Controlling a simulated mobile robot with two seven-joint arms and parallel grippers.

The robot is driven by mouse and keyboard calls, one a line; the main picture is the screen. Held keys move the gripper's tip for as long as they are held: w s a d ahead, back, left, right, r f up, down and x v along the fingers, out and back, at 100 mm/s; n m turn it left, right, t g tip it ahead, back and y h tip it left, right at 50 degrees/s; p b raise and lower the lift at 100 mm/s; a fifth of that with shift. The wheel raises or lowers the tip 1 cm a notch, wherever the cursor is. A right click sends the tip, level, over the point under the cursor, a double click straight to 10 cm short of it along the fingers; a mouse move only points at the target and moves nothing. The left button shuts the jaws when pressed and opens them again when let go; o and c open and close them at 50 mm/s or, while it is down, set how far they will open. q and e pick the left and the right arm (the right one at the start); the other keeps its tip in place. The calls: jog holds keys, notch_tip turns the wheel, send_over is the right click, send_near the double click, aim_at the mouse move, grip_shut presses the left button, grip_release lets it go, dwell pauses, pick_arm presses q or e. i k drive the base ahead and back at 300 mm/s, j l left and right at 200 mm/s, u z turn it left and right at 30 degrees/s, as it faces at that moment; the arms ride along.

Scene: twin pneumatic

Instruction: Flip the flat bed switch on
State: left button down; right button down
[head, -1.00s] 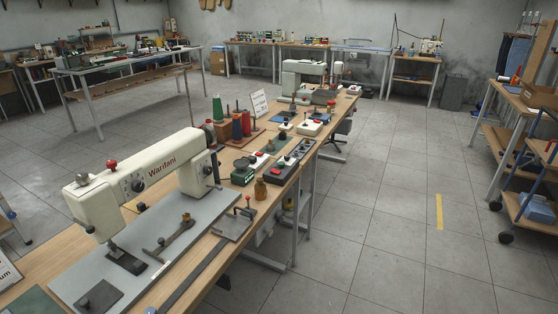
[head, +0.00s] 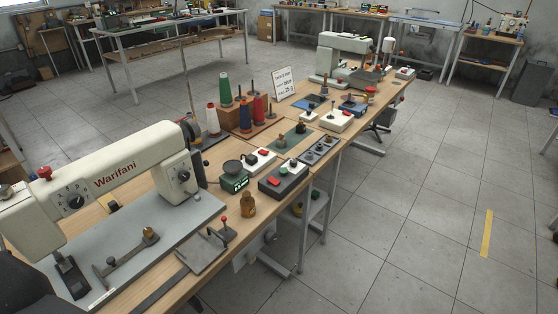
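A cream flat bed sewing machine marked Warifani (head: 112,178) stands on the wooden bench at the left, on a grey bed plate (head: 185,221). Beyond its right end, a dark control box (head: 290,187) carries a red and a green button. A white box (head: 263,156) with a red rocker sits just behind it. I cannot tell which of these switches belongs to the flat bed machine, or their on/off state. Neither gripper is in view; a dark shape at the lower left corner may be part of my arm.
Thread cones (head: 225,90) stand behind. A second machine (head: 342,56) is at the bench's far end. The floor to the right is open.

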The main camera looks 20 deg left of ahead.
aim_at(271, 180)
jog(key=i+l, duration=0.15)
jog(key=i, duration=0.35)
jog(key=i+l+u, duration=0.1)
jog(key=i, duration=0.4)
